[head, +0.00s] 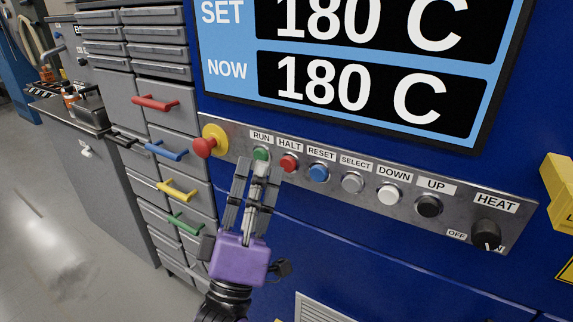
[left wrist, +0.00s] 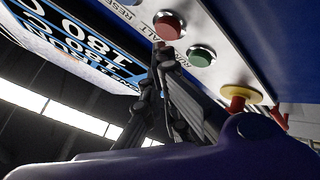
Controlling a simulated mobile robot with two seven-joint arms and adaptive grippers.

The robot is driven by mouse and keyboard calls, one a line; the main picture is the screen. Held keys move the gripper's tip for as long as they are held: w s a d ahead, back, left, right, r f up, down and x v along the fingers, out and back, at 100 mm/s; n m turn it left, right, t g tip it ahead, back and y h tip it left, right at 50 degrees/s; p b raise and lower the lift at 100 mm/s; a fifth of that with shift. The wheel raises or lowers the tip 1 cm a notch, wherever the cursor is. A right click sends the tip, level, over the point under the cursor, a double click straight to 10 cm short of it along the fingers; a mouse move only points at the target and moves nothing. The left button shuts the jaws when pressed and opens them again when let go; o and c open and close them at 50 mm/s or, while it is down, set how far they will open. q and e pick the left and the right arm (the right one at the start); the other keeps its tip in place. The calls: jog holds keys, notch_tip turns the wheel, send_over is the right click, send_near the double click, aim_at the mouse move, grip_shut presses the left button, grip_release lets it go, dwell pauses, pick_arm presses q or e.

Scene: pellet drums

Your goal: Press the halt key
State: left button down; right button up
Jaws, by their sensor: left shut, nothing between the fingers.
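The red halt key (head: 289,163) sits under the HALT label on the grey key strip, right of the green run key (head: 261,154). My left gripper (head: 262,170), with a purple body, is shut and empty. In the head view its fingertips overlap the area just below the run key and left of the halt key. In the left wrist view the fingertips (left wrist: 162,52) appear close to the red halt key (left wrist: 169,26), with the green run key (left wrist: 201,56) beside them. I cannot tell whether they touch a key. My right gripper is not in view.
A red mushroom knob (head: 204,147) on a yellow base is left of the run key. The blue reset key (head: 319,172) is right of halt, followed by other keys and the heat knob (head: 486,235). The display (head: 370,85) reads 180 C twice. Drawers (head: 176,188) stand left.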

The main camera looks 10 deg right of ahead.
pick_arm(q)
jog(key=shift+w+d, duration=0.1)
jog(key=shift+w+d, duration=0.2)
jog(key=shift+w, duration=0.1)
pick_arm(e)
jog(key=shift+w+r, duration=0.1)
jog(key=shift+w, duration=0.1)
pick_arm(q)
jog(key=shift+w+d, duration=0.2)
jog(key=shift+w, duration=0.1)
dwell(0.7)
dwell(0.3)
jog(key=shift+s+a+p, duration=0.3)
jog(key=shift+s+a, duration=0.2)
jog(key=shift+s, duration=0.2)
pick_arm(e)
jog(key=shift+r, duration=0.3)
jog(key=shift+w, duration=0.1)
pick_arm(q)
jog(key=s+a, duration=0.1)
jog(key=s, duration=0.1)
jog(key=s+a, duration=0.2)
jog(key=shift+p, duration=0.4)
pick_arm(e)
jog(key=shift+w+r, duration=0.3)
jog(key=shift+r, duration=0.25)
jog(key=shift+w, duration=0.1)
